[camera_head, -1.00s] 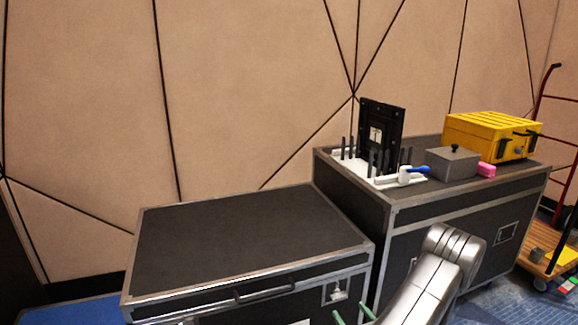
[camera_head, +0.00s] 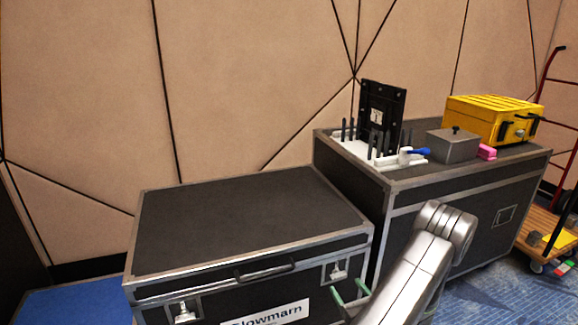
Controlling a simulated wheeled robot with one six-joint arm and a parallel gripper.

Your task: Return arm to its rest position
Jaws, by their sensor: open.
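The rest of my gripper is hidden behind the arm or below the picture.
A low black flight case (camera_head: 245,225) with a bare top stands at left. A taller case (camera_head: 405,184) at right bears a white rack (camera_head: 352,149) with a black panel (camera_head: 381,115), a grey lidded box (camera_head: 453,147), a pink block (camera_head: 487,152) and a yellow case (camera_head: 490,118). A red hand truck (camera_head: 539,90) stands far right.

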